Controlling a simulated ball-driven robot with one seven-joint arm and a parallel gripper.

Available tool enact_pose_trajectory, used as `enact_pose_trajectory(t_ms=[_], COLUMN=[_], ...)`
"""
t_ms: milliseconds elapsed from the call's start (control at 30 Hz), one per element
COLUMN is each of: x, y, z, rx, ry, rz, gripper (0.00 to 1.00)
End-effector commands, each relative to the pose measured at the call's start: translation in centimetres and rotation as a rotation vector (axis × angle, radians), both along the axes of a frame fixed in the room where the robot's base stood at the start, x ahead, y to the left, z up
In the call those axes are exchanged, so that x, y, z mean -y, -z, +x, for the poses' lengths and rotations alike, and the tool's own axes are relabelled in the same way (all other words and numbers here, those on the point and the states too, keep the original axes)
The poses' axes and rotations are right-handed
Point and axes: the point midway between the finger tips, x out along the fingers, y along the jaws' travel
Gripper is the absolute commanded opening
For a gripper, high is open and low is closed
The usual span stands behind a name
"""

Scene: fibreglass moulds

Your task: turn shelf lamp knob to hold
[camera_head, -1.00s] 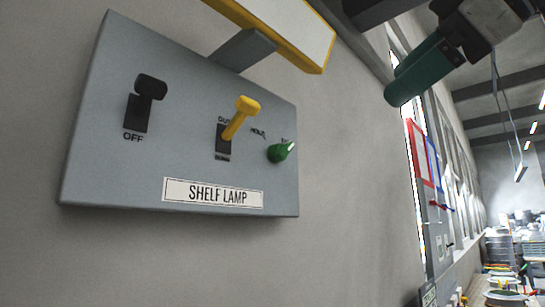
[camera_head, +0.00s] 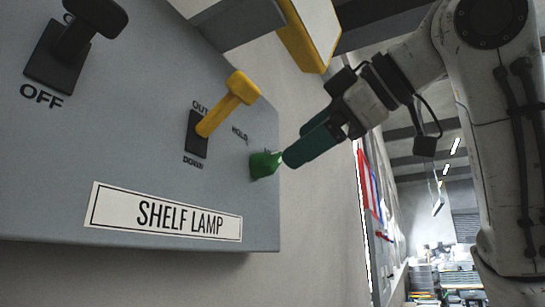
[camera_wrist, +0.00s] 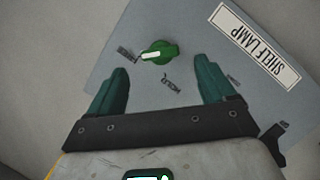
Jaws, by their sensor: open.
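The grey shelf lamp panel (camera_head: 150,140) is on the wall, with a white SHELF LAMP plate (camera_head: 165,212) on it. Its green knob (camera_head: 265,164) is near the panel's right edge, below the HOLD label. In the wrist view the knob (camera_wrist: 165,50) has a white pointer mark turned toward the left-hand label, not toward HOLD (camera_wrist: 170,85). My gripper (camera_head: 297,150) comes from the right, with its green fingers close to the knob. In the wrist view my gripper (camera_wrist: 160,66) is open, fingers apart, with the knob between and slightly beyond the tips. I see no contact.
A yellow lever (camera_head: 228,103) and a black OFF lever (camera_head: 80,40) stick out of the panel left of the knob. A grey bracket (camera_head: 235,20) and a yellow-edged box (camera_head: 308,35) hang above. Bare wall lies below the panel.

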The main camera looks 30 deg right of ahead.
Motion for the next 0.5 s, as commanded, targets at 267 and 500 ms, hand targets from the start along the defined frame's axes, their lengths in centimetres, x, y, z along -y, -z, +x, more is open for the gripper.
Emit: enact_pose_trajectory(t_ms=[267, 500], x=[-1.6, -2.2], y=[1.1, 1.8], z=[4.4, 6.2], rx=[-0.002, 0.0], ry=[-0.002, -0.001], rz=[0.0, 0.0], gripper=[0.83, 0.83])
